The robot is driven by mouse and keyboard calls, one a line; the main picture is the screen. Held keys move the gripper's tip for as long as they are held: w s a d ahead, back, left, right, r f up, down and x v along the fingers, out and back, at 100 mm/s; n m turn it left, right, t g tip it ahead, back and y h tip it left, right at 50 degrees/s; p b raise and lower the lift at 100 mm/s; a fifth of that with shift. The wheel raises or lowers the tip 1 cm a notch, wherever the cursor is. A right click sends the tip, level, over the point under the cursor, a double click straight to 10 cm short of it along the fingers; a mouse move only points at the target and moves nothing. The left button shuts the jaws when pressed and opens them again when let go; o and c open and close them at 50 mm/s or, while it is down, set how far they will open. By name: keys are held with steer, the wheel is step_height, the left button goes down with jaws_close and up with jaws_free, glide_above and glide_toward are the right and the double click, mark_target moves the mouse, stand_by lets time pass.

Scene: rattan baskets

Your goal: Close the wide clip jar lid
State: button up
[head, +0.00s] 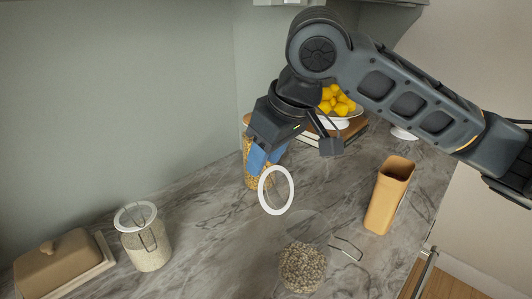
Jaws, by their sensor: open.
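The clip jar (302,268) stands on the counter at front centre, a clear glass jar holding speckled grey-brown contents. Its white-rimmed lid (262,194) stands raised and tilted at the back-left of the jar mouth, so the jar is open. A loose wire clip (345,250) sticks out at the jar's right. My gripper (263,158), with blue fingertips, is open and points down just above and behind the lid's upper edge. I cannot tell whether the fingers touch the lid. The gap between the fingers is mostly hidden.
A tall jar (249,178) with yellow contents stands close behind my gripper. A closed clip jar (150,252) and a butter dish (62,266) are at left. A tan container (388,198) stands right. A bowl of yellow fruit (337,105) is behind my arm. Marble counter (220,225) is clear left of the lid.

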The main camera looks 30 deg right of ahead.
steer(key=c, duration=0.7)
jaws_close()
steer(key=shift+s+f, duration=0.1)
steer(key=shift+f, duration=0.05)
